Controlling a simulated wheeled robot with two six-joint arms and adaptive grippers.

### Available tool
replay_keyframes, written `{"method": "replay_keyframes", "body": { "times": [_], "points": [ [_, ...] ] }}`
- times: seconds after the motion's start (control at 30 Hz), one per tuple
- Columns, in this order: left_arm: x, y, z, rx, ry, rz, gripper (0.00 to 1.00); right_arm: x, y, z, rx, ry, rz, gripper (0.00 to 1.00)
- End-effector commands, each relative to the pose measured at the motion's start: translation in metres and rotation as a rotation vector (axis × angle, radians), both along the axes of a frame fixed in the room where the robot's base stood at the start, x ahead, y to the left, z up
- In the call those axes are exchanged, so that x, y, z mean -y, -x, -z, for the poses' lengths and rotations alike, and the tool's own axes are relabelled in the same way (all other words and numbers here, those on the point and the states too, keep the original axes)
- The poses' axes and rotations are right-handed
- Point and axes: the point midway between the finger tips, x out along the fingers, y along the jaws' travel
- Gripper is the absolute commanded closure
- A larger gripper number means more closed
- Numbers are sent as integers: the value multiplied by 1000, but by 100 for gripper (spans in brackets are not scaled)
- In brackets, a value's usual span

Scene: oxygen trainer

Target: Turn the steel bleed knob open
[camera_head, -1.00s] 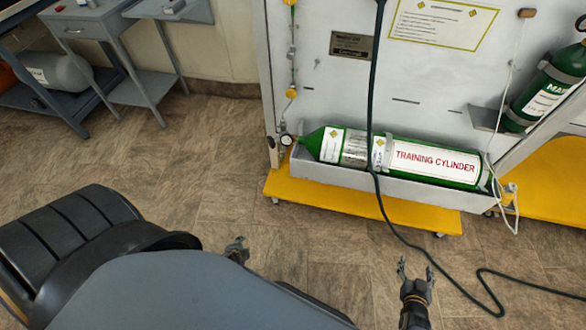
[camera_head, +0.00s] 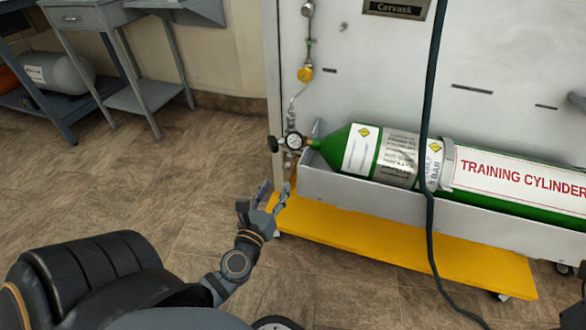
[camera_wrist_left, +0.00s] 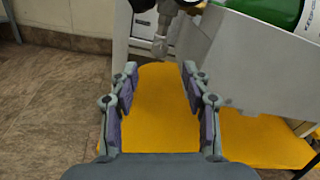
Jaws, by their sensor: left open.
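A small steel knob (camera_wrist_left: 160,46) hangs below the valve fittings, near the top middle of the left wrist view. In the head view its place is under the round gauge (camera_head: 294,141), at the neck of the green training cylinder (camera_head: 375,152). My left gripper (camera_head: 274,191) is below and in front of these fittings. In the left wrist view its fingers (camera_wrist_left: 160,88) are spread with nothing between them. The knob lies beyond the fingertips, roughly centred between them and apart from them.
The cylinder lies in a grey trough (camera_head: 360,193) above a yellow base (camera_head: 400,246). A black knob (camera_head: 272,144) sits left of the gauge. A dark hose (camera_head: 428,120) hangs in front of the cylinder. Open floor (camera_head: 150,190) lies to the left.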

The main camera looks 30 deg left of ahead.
Motion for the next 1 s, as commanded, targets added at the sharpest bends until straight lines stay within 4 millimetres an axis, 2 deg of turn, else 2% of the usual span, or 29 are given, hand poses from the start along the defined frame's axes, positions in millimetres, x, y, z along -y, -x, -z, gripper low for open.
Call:
{"method": "replay_keyframes", "body": {
  "times": [0.3, 0.43, 0.6, 0.83, 1.0],
  "points": [
    [-16, -65, -2, 2, 3, 1, 52, 0, -1, -12, -3, -1, -8, 30],
    [-20, -83, -1, 0, 2, 0, 52, 0, 0, -12, -3, -1, -9, 30],
    [-22, -93, 0, -1, 2, 1, 52, 0, 0, -13, -3, -1, -9, 30],
    [-22, -93, 0, -2, 4, 2, 52, 1, 0, -12, -3, -1, -9, 30],
    [-22, -93, 0, -2, 4, 1, 75, 1, -1, -12, -3, -1, -9, 30]
  ]
}}
